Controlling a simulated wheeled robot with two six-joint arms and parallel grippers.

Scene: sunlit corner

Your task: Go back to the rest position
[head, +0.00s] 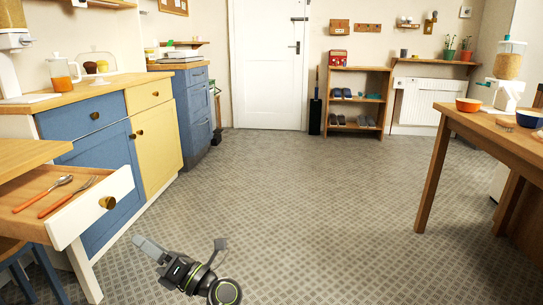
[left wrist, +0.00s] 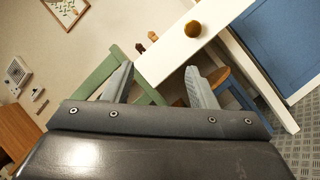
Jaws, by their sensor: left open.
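My left gripper (head: 150,249) is low in the head view, over the floor and to the right of the open drawer. It touches nothing that I can see. In the left wrist view its two fingers (left wrist: 160,84) are spread apart with nothing held between them. Behind them in that view are the white drawer front with its brass knob (left wrist: 193,29) and a green chair (left wrist: 122,75). My right gripper is in neither view.
An open drawer (head: 122,187) holds a spoon (head: 45,192) and a fork (head: 68,195) with orange handles. Blue and yellow cabinets (head: 153,148) line the left. A wooden table (head: 463,118) with bowls stands right. The patterned floor (head: 310,190) between is clear.

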